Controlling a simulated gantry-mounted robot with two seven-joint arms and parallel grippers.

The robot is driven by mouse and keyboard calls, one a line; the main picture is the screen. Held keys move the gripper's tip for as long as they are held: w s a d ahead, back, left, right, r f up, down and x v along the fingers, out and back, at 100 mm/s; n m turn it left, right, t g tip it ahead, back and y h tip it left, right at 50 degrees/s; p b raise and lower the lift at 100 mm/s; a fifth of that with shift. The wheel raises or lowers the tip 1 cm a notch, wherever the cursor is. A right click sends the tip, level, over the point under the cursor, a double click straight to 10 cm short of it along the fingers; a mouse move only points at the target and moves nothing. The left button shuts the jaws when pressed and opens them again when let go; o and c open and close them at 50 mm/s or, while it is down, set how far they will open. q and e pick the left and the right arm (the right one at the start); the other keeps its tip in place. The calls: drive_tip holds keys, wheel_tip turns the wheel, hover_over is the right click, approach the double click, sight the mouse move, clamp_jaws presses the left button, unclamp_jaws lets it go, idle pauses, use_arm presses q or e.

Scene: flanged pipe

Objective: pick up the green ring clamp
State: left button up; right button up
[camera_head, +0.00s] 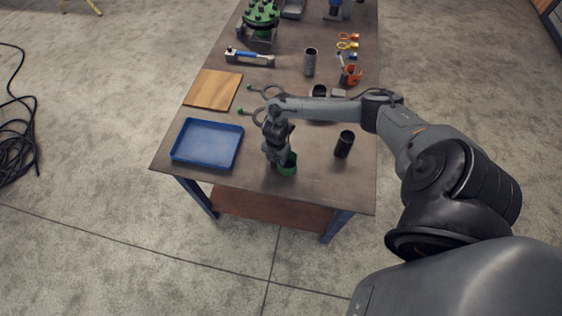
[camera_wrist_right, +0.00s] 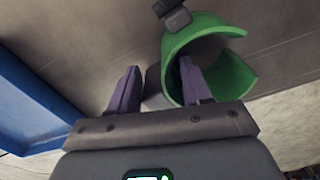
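The green ring clamp (camera_head: 288,168) stands on the table near its front edge, partly hidden by my right gripper (camera_head: 279,157). In the right wrist view the clamp (camera_wrist_right: 234,72) is a wide green band with a gap, with dark grey lug-like parts at its top. My right gripper (camera_wrist_right: 157,85) is open there. Its right finger overlaps the mouth of the ring and its left finger is outside, with part of the ring's wall and a grey block between them. I cannot tell whether either finger touches the clamp. My left gripper is not in view.
A blue tray (camera_head: 207,121) lies left of the clamp and also shows in the right wrist view (camera_wrist_right: 28,100). A black cylinder (camera_head: 344,144) stands to the right. A wooden board (camera_head: 213,90), a grey cylinder (camera_head: 310,62) and a green flange (camera_head: 261,15) are farther back.

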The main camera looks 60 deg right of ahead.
clamp_jaws()
drive_tip(key=shift+r, duration=0.15)
